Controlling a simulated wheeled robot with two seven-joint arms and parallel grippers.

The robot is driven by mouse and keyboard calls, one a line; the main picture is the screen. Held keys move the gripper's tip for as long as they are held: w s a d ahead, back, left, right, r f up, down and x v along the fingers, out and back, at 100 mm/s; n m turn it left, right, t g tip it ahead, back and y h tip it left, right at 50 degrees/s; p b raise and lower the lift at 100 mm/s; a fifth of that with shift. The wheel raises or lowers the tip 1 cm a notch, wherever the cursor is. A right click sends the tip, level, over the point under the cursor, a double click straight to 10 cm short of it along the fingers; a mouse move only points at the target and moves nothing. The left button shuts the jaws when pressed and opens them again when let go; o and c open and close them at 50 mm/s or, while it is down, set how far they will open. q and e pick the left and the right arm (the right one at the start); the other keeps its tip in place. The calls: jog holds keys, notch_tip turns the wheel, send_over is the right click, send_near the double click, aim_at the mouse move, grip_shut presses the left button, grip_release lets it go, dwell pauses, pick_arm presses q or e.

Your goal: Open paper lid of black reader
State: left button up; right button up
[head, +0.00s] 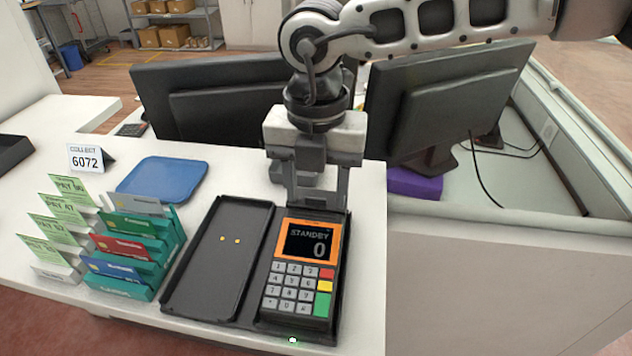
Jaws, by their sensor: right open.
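The black reader (300,272) lies on the white counter with its keypad toward me. Its orange-framed screen reads STANDBY 0. My right gripper (317,204) points down at the reader's far end, just above the screen, with its two fingers apart and nothing seen between them. The paper lid is not clearly seen; the fingers are over the end beyond the screen, and I cannot tell whether they touch the reader. My left gripper is not in view.
A shallow black tray (180,275) lies beside the reader at its left. Further left stand a card rack (160,262), green PAY slips (68,188), a blue tray (162,179) and a COLLECT 6072 sign (86,157). Monitors (440,105) stand behind; the counter's edge is close on the right.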

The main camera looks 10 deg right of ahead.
jog(key=c, duration=0.9)
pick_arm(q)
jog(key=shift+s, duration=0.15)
pick_arm(e)
jog(key=shift+c, duration=0.5)
jog(key=shift+r, duration=0.1)
